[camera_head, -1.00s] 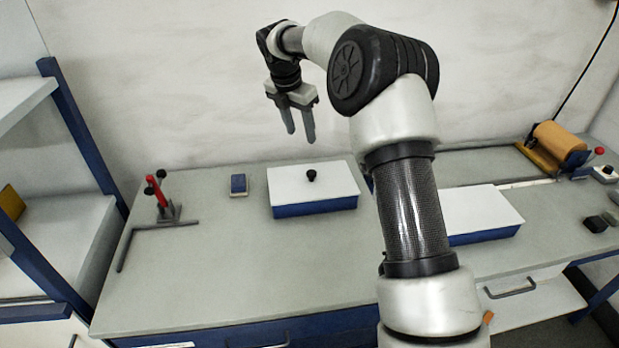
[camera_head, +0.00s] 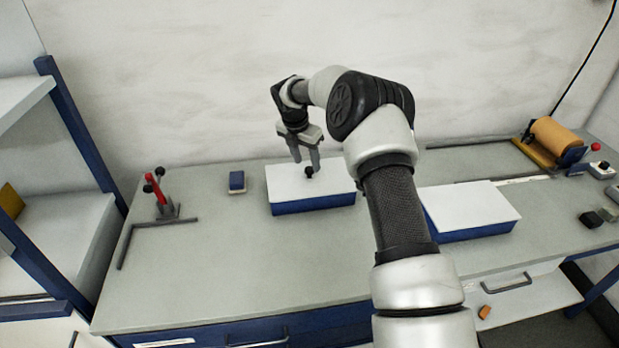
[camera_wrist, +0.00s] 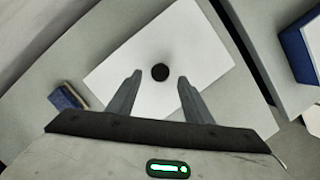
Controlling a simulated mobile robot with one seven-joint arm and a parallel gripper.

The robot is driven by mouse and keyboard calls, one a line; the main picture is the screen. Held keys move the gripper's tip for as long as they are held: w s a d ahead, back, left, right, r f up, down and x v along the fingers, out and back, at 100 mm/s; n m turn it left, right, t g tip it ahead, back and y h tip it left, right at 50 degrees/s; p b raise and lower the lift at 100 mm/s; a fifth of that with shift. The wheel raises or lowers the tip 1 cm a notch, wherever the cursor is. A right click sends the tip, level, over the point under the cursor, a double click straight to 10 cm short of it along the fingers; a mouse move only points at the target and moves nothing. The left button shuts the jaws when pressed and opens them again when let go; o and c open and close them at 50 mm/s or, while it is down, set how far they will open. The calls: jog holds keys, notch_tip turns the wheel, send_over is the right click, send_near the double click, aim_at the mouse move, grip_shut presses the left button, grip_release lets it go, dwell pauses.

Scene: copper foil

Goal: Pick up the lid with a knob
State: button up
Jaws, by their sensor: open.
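The lid (camera_head: 285,187) is a flat white plate with a small round black knob (camera_head: 309,171). It lies on a blue box (camera_head: 312,204) on the bench. My gripper (camera_head: 306,168) is open and empty, pointing down over the lid, with its fingertips close to the knob. In the wrist view, the lid (camera_wrist: 205,55) lies beyond the fingers, and the knob (camera_wrist: 160,72) shows between and slightly ahead of the fingertips (camera_wrist: 160,78). I cannot tell the exact height of the fingertips over the lid.
A second white-topped blue box (camera_head: 470,205) stands right, partly behind my arm. A small blue block (camera_head: 237,181) lies left of the lidded box. A red-handled clamp (camera_head: 160,190) stands further left. A copper-coloured roll (camera_head: 557,138) is at the far right. The bench front is clear.

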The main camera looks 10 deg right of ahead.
aim_at(309, 169)
jog(key=x, duration=0.4)
grip_shut()
jog(key=shift+r, duration=0.15)
